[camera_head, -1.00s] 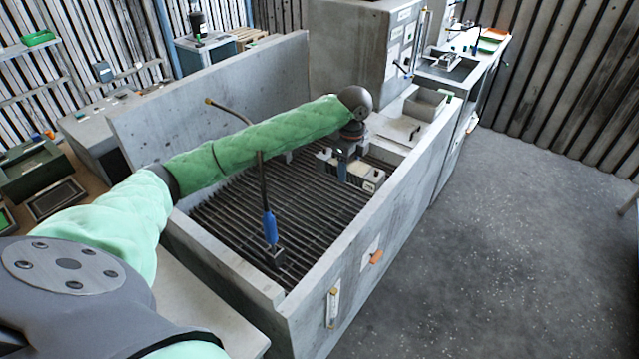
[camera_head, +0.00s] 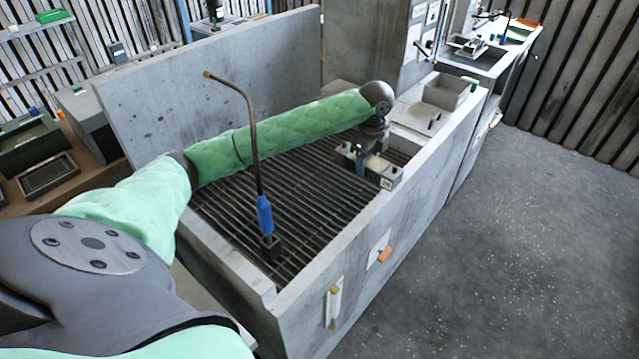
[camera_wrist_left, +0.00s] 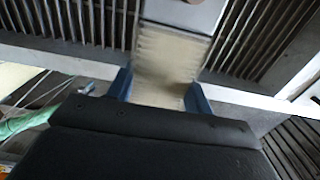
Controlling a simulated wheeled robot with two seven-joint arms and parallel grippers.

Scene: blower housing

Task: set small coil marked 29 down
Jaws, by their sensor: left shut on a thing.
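My left gripper (camera_head: 361,163) points down over the far right part of a slatted grate (camera_head: 308,190) inside a grey walled bench. Its blue fingers are shut on the small coil (camera_head: 386,174), a pale block with a small label facing me. The marking on the label is too small to read. In the left wrist view the beige wound body of the coil (camera_wrist_left: 165,60) sits between the blue fingers (camera_wrist_left: 160,90), with a grey end plate beyond. I cannot tell whether the coil touches the grate. My right gripper is out of view.
A gooseneck lamp or hose with a blue grip (camera_head: 265,215) stands on the grate, left of the coil. The bench's right wall (camera_head: 395,225) runs close beside the coil. A grey tray (camera_head: 447,92) lies behind it. The grate's middle is clear.

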